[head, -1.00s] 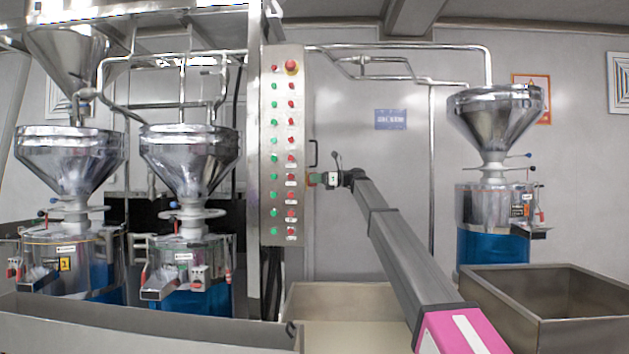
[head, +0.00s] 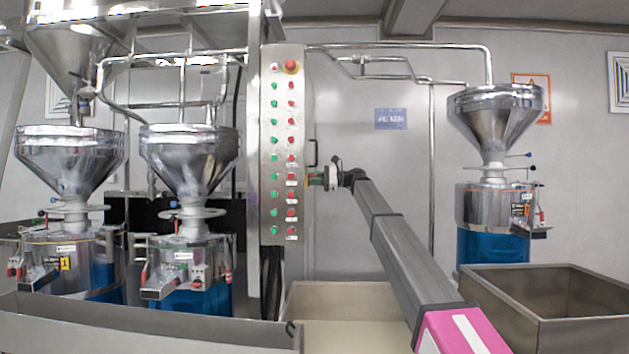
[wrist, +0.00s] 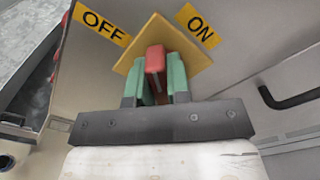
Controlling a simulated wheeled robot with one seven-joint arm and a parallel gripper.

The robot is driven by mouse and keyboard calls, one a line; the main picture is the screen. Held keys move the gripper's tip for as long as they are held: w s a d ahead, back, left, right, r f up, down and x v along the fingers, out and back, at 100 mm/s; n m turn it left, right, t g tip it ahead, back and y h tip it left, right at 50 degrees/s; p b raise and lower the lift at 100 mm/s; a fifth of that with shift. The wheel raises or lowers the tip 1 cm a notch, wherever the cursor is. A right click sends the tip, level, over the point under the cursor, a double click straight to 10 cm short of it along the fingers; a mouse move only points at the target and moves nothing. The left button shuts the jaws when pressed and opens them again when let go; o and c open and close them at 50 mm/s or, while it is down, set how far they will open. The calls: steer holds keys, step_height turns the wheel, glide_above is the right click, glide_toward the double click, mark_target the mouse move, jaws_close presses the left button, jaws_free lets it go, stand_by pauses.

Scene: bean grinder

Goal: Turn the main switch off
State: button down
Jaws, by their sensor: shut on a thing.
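The main switch has a red handle (wrist: 155,60) on a yellow square plate (wrist: 190,68), seen close up in the wrist view. A yellow OFF label (wrist: 103,27) is at the plate's upper left and a yellow ON label (wrist: 198,25) at its upper right. The handle stands nearly upright in that picture, between the two labels. My gripper (wrist: 156,80) has its green fingers shut on the handle, one on each side. In the head view my gripper (head: 318,179) is at the right side of the control cabinet, and the switch is hidden there.
The steel control cabinet (head: 283,120) carries rows of green and red buttons. A black door handle (wrist: 290,98) is to the right of the switch. Grinders with hoppers (head: 190,160) stand at left, another hopper (head: 495,115) at right. Steel bins (head: 550,290) line the front.

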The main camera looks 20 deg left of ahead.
steer(key=n, duration=0.4)
steer(key=shift+s+f+n, duration=0.1)
steer(key=shift+f+n, duration=0.1)
steer(key=shift+n, duration=0.1)
steer(key=shift+f+n, duration=0.15)
steer(key=shift+n, duration=1.65)
steer(key=c, duration=1.1)
jaws_free()
steer(key=shift+d, duration=0.1)
steer(key=v, duration=1)
steer(key=shift+d, duration=0.35)
